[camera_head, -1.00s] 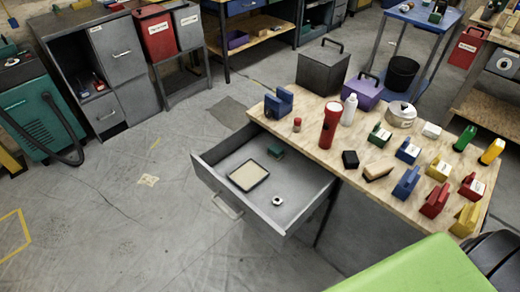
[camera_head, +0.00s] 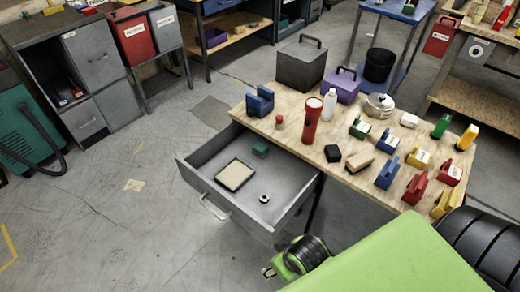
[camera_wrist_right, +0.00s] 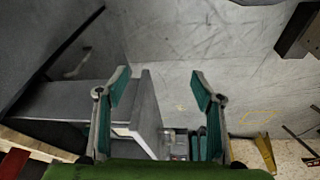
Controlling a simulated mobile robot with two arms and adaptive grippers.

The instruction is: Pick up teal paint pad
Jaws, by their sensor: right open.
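The teal paint pad (camera_head: 260,149) is a small dark teal block. It lies in the open grey drawer (camera_head: 222,190), near the back corner on the table side. My right gripper (camera_wrist_right: 160,80) is open in the wrist view, with nothing between its teal-lined fingers. In the head view, part of a green wrist with a black ring (camera_head: 307,252), which seems to be my right one, shows below the drawer's near corner, apart from the pad. I cannot make out the pad in the wrist view. My left gripper is not in view.
A shallow tray with a beige surface (camera_head: 235,175) and a small white-and-black ring (camera_head: 264,199) also lie in the drawer. The wooden tabletop (camera_head: 330,175) beside it holds a red flashlight (camera_head: 312,120), a white bottle and several coloured blocks.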

